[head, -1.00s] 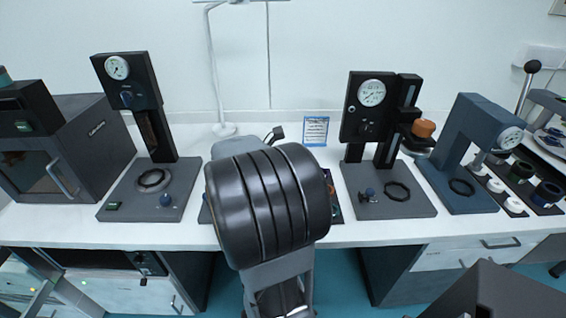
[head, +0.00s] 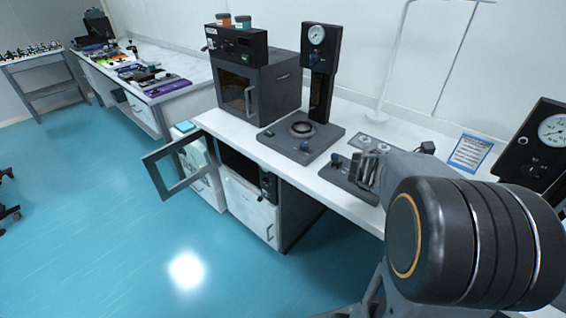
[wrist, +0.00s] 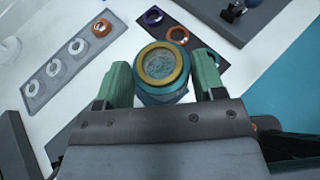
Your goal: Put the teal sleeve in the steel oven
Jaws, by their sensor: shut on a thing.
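My gripper (wrist: 162,68) has green fingers and is shut on the teal sleeve (wrist: 161,98), which has a gold ring at its end facing the camera. The sleeve cannot be made out in the head view. Two ovens show in the head view. One, below the bench, has its grey-framed window door (head: 176,168) swung open to the left and a dark cavity (head: 237,164). The other, a dark grey oven (head: 278,90) on the bench top, has its door shut. I cannot tell by colour which is the steel one.
A black gauge stand (head: 317,75) stands beside the bench-top oven. Orange and teal jars sit on the black box (head: 236,43). The blue floor before the open door is clear.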

